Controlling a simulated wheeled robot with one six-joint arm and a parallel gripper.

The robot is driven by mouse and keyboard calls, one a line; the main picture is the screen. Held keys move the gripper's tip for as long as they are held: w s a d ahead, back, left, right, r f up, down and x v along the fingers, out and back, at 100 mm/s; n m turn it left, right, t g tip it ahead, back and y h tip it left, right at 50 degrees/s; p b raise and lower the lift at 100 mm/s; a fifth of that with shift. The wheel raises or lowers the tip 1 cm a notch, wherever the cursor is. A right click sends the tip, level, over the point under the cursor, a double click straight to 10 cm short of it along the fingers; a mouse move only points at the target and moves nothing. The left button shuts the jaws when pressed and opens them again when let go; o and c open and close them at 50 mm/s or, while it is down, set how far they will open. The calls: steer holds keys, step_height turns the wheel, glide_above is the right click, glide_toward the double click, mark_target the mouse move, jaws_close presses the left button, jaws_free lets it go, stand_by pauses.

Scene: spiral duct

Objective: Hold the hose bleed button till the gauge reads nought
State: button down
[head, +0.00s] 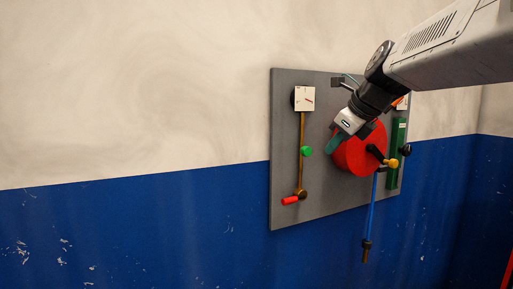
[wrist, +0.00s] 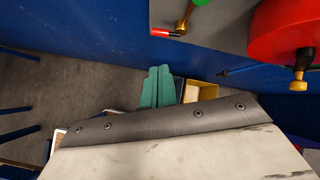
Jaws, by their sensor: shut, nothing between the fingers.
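A grey panel (head: 284,150) on the wall carries the fittings. At its left a square white gauge (head: 308,98) with a reddish needle tops a brass pipe; its reading is too small to tell. A round green button (head: 307,151) sits midway down the pipe. A red-handled valve (head: 290,200) is at the bottom; it also shows in the wrist view (wrist: 165,33). My gripper (head: 335,144) is in front of the red hose reel's (head: 358,152) left side, right of the green button and apart from it. Its teal fingers (wrist: 158,86) are shut and empty.
The reel's crank has a yellow knob (head: 391,163). A blue hose (head: 371,215) hangs below with a brass-tipped nozzle. A green upright piece (head: 396,150) with a black knob and a second gauge (head: 402,103), partly hidden, are at right. A yellow box (wrist: 202,90) lies low down.

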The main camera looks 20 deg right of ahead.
steer(key=w+d+r+m+t, duration=0.1)
steer(key=w+d+r+m, duration=0.1)
steer(key=d+r+m, duration=0.1)
steer(key=shift+d+r+m, duration=0.15)
steer(key=shift+d+m, duration=0.75)
steer(key=shift+m, duration=0.1)
steer(key=shift+w, duration=0.15)
glide_toward(308, 155)
step_height(308, 155, down, 4)
steer(key=shift+w+a, duration=0.2)
steer(key=shift+w, duration=1.85)
